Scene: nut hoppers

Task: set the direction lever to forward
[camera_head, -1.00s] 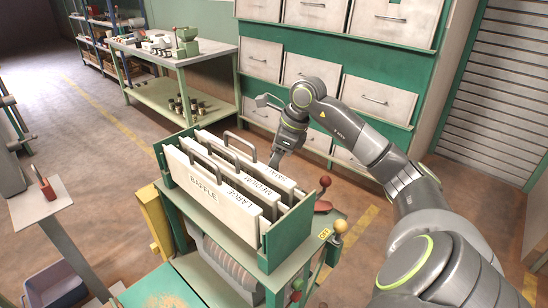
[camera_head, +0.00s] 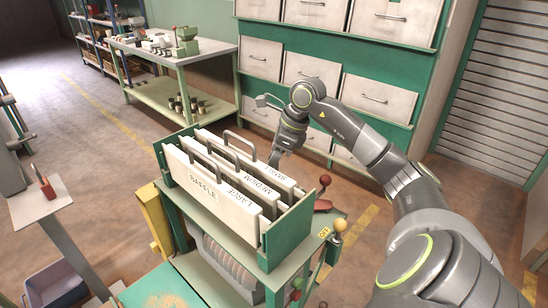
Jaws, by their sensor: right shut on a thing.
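My right gripper (camera_head: 274,160) reaches down just behind the rear board of the machine's hopper (camera_head: 292,232). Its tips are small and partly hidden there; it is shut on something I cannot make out. A lever with a red ball knob (camera_head: 324,181) stands at the machine's right side, apart from the gripper. I cannot tell which lever sets direction, and I see no forward marking. My left gripper is out of view.
A stand (camera_head: 40,208) with a red-handled part is at left. A green bench (camera_head: 180,62) and a drawer cabinet (camera_head: 335,40) stand behind. Open floor lies between.

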